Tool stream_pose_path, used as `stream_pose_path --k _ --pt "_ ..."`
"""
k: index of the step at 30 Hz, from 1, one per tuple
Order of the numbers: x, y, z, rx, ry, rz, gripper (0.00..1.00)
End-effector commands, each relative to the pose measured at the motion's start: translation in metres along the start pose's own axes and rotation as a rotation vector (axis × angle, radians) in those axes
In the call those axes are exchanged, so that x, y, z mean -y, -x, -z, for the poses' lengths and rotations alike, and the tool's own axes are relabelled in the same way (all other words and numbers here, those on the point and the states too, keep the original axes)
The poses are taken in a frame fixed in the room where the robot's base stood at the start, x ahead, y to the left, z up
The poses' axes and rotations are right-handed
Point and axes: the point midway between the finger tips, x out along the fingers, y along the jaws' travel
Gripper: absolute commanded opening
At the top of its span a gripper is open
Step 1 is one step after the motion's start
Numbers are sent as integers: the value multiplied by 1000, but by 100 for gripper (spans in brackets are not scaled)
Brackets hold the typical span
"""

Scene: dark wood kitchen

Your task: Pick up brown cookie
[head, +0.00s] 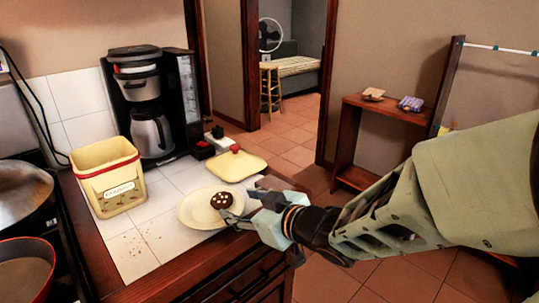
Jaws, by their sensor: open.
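A round brown cookie (221,200) with pale dots on top lies on a cream plate (189,212) on the white tiled counter. My gripper (240,204) comes in from the right, low over the plate's right side. Its jaws are open, with one finger towards the back and the other near the cookie's front right edge. I cannot tell whether that finger touches the cookie. The gripper hides the plate's right edge.
A yellow canister (109,178) stands left of the plate, and its yellow lid (237,167) with a red knob lies behind it. A black coffee maker (148,105) stands at the back. Pans (24,270) sit on the stove at left. Crumbs lie on the tiles.

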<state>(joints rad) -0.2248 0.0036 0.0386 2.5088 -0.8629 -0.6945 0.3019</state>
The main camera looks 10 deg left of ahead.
Motion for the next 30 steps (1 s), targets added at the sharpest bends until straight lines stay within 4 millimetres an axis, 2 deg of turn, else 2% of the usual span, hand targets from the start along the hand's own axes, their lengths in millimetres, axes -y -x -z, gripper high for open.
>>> stream_pose_path --k 1,4,14,22,30 --pt "2 -11 -5 0 1 2 51" --pt "1 -25 -5 -1 0 1 51" --pt "0 -49 -4 0 -2 -1 51" --pt "0 -84 -5 -1 -2 -2 51" --pt "0 -91 -4 5 -4 -3 51"
